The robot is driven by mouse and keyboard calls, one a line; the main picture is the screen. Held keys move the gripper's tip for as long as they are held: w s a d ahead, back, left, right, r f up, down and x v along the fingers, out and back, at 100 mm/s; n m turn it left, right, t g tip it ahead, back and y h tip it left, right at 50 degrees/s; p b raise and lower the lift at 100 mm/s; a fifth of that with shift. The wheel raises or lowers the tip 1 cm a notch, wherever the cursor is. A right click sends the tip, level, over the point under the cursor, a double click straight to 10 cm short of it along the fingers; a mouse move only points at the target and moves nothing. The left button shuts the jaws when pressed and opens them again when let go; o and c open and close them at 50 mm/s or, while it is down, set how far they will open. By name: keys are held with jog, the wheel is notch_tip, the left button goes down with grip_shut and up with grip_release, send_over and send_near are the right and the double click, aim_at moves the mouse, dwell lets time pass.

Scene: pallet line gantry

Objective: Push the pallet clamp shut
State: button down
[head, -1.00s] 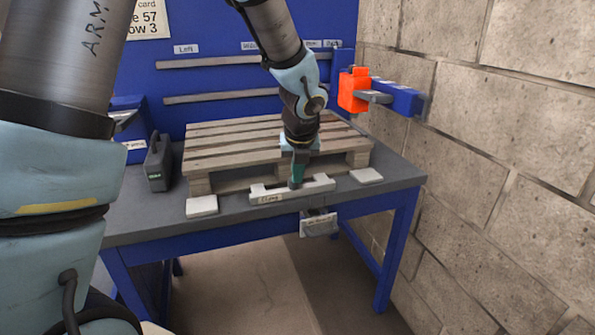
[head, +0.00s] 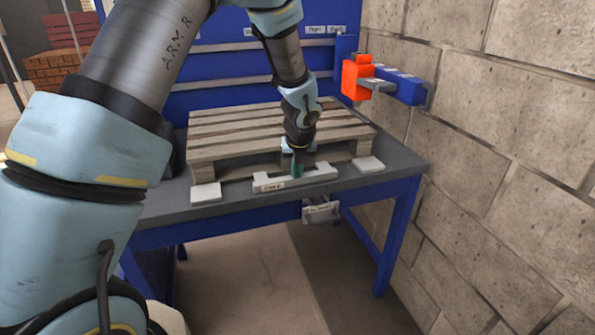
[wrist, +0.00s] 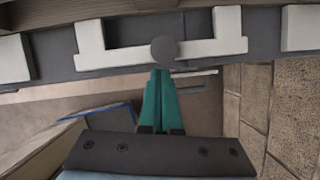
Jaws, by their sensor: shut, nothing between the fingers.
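The pallet clamp (head: 270,185) is a pale, low bar with raised ends and a small label. It lies along the table's front edge, before the wooden pallet (head: 240,132). In the wrist view the clamp (wrist: 90,45) is a U-shaped pale piece, with a dark round knob (wrist: 163,49) at its middle. My gripper (head: 297,173) points down at the middle of the clamp, its green fingers shut and empty. In the wrist view the tips of my gripper (wrist: 160,73) are right at the knob; I cannot tell if they touch.
White pads lie left (head: 205,193) and right (head: 369,164) of the clamp on the grey table (head: 230,207). A labelled grey part (head: 320,212) hangs below the front edge. An orange and blue bracket (head: 355,78) juts out near the block wall (head: 490,110) at right.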

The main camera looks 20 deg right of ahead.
jog(key=w+p, duration=0.2)
jog(key=w, duration=0.1)
jog(key=shift+w+d+r+p, duration=0.2)
jog(key=shift+w+p, duration=0.1)
jog(key=shift+p, duration=0.1)
jog(key=shift+w+f, duration=0.15)
jog(key=shift+w, duration=0.35)
jog(key=shift+s, duration=0.15)
